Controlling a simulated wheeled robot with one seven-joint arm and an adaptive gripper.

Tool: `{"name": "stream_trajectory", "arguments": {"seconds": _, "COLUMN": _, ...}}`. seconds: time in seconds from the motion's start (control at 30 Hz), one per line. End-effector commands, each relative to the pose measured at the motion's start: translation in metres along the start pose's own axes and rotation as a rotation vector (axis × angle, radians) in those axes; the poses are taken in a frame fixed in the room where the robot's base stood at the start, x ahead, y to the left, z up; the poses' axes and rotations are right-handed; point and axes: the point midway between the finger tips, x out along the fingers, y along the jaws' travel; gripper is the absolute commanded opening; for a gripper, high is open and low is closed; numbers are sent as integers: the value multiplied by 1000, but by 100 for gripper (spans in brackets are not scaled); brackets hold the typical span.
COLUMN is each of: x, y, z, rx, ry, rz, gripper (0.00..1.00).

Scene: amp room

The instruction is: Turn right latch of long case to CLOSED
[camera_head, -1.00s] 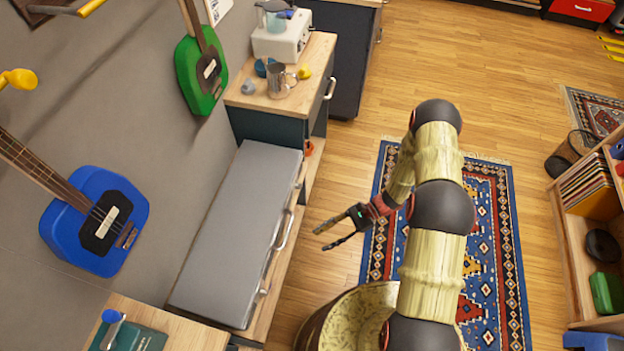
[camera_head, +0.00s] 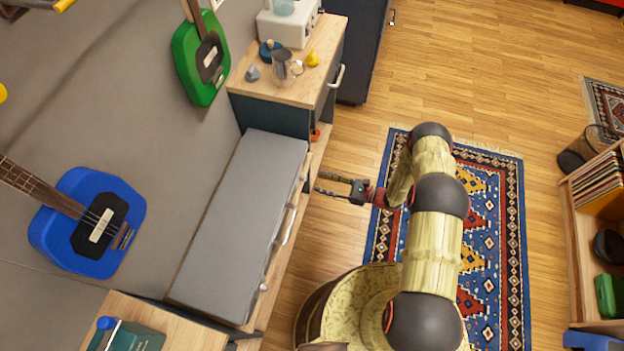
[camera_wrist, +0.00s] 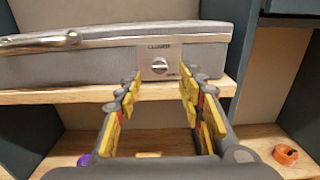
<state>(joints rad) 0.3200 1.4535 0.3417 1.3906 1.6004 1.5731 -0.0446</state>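The long grey case (camera_head: 235,215) lies on a wooden shelf along the wall, with a handle and metal fittings on its front side. In the wrist view, the case front (camera_wrist: 105,68) has a silver latch plate with a round slotted knob (camera_wrist: 160,65), the right latch, and a small label above it. The slot looks roughly level; the label is too small to read surely. My gripper (camera_head: 318,184) points at the case's far front end. In the wrist view, my gripper (camera_wrist: 160,84) is open, its yellow-padded fingers either side of the knob below, apparently not touching it.
The case handle (camera_wrist: 40,41) is at the left in the wrist view. The shelf edge (camera_wrist: 80,96) runs just under the case. An orange object (camera_wrist: 285,154) sits lower right. A dark cabinet (camera_head: 270,115) stands beyond the case; the floor (camera_head: 345,150) in front is clear.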

Motion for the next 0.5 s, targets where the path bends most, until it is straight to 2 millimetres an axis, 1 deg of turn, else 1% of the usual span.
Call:
{"name": "stream_trajectory", "arguments": {"seconds": 0.03, "x": 10, "y": 1, "z": -1, "rx": 0, "ry": 0, "rz": 4, "gripper": 39}}
{"name": "stream_trajectory", "arguments": {"seconds": 0.2, "x": 33, "y": 1, "z": -1, "rx": 0, "ry": 0, "rz": 4, "gripper": 39}}
{"name": "stream_trajectory", "arguments": {"seconds": 0.3, "x": 42, "y": 1, "z": -1, "rx": 0, "ry": 0, "rz": 3, "gripper": 39}}
{"name": "stream_trajectory", "arguments": {"seconds": 0.5, "x": 49, "y": 1, "z": 0, "rx": 1, "ry": 1, "rz": 1, "gripper": 39}}
